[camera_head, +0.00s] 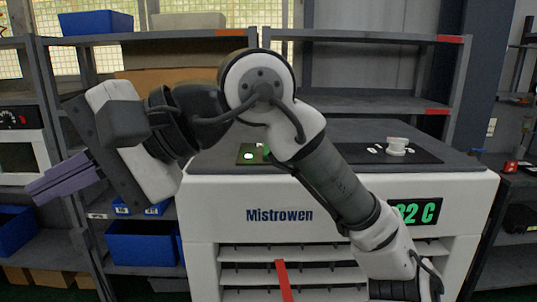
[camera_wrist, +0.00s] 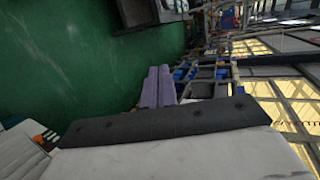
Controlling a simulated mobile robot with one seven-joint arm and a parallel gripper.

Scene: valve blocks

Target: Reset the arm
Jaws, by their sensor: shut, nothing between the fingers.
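My arm (camera_head: 335,180) reaches up from the lower right in the head view and bends over to the left in front of a white machine. My gripper (camera_head: 38,190) is at the far left, with its purple fingers together and nothing between them. It points left and slightly down, in front of the shelves and apart from them. In the wrist view the purple fingers (camera_wrist: 156,88) lie side by side, over green floor and distant shelving.
The white Mistrowen machine (camera_head: 225,230) stands in the middle, with a lit green object (camera_head: 249,155) and white parts (camera_head: 396,147) on its dark top. Shelves (camera_head: 60,110) with blue bins (camera_head: 140,243) stand behind and left. Green floor (camera_wrist: 60,60) is open in the wrist view.

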